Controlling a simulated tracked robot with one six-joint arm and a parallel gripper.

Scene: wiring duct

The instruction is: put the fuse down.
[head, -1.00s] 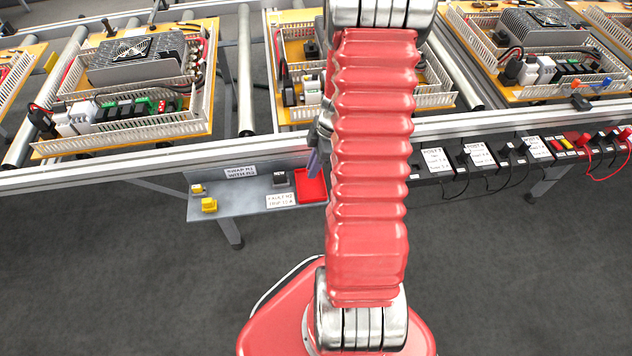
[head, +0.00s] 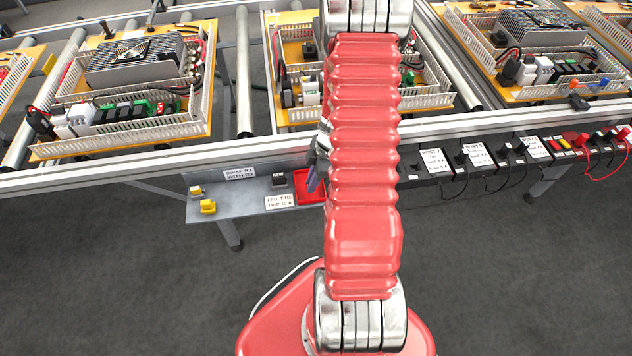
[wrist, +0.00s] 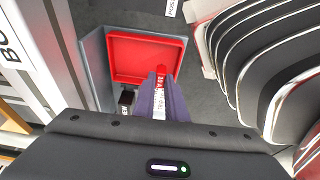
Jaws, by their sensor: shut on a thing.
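My gripper (wrist: 161,82) has purple fingers shut on the fuse (wrist: 160,88), a slim white piece with red that shows between them in the wrist view. A red tray (wrist: 145,45) with a raised rim lies ahead of the fingertips, which overlap its near right edge in the picture; I cannot tell their height above it. In the head view the gripper (head: 315,172) shows beside my arm, in front of the red tray (head: 303,196). My arm hides part of the tray and the fuse there.
The tray sits on a grey shelf (head: 235,205) with yellow pieces (head: 208,207), printed labels and a small dark block (head: 279,179). A conveyor rail (head: 150,168) runs behind, carrying boards with wiring ducts (head: 120,135). Black test units with leads (head: 480,160) line the right.

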